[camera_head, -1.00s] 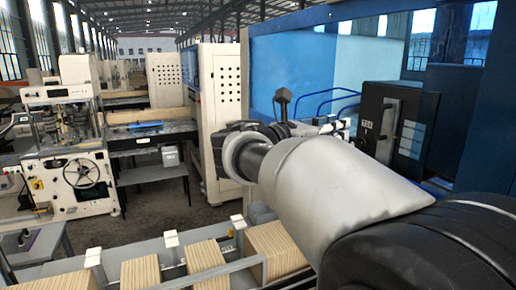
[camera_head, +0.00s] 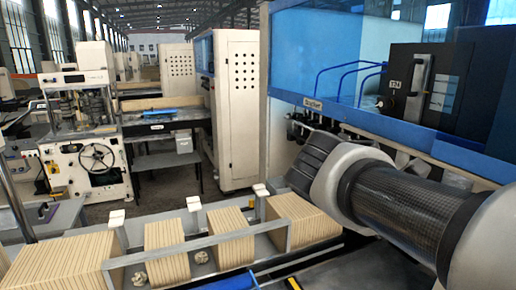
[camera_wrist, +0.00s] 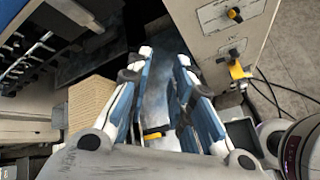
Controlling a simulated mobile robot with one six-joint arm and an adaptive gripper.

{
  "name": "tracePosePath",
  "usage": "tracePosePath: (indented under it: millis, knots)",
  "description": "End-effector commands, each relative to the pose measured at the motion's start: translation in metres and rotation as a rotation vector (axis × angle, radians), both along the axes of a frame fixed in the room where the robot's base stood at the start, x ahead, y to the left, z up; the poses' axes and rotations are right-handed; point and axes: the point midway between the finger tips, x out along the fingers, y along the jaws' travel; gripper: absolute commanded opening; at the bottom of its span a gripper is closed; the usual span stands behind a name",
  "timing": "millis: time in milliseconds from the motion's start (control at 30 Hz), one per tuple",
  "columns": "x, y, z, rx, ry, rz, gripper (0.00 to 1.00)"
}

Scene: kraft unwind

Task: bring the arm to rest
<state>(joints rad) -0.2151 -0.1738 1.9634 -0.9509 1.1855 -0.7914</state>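In the wrist view my gripper (camera_wrist: 164,62) shows its two blue-and-white fingers with a clear gap between them. Nothing is held between them. In the head view my arm reaches in from the right edge, with its dark forearm section and pale joint in front of the blue-framed machine (camera_head: 380,130). The gripper fingers cannot be made out in the head view.
A long rack (camera_head: 190,243) with stacks of brown kraft sheets (camera_head: 165,235) runs below the arm. A cream cabinet (camera_head: 238,110) and a cream machine with a handwheel (camera_head: 92,160) stand beyond. The wrist view shows a stack (camera_wrist: 88,103) left of the fingers. Floor is open between the machines.

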Motion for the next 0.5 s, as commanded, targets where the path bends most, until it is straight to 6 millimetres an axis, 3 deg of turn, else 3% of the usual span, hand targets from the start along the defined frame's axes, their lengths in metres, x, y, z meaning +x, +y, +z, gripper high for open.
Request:
tracePosePath:
  millis: [33, 100, 400, 500]
  knots:
    - [-0.025, 0.000, -0.046, 0.115, -0.044, -0.069, 0.21]
    - [-0.053, 0.006, -0.087, 0.270, -0.102, -0.167, 0.21]
    - [-0.146, 0.058, -0.238, 0.858, -0.322, -0.634, 0.21]
    - [-0.166, 0.077, -0.275, 1.014, -0.379, -0.785, 0.21]
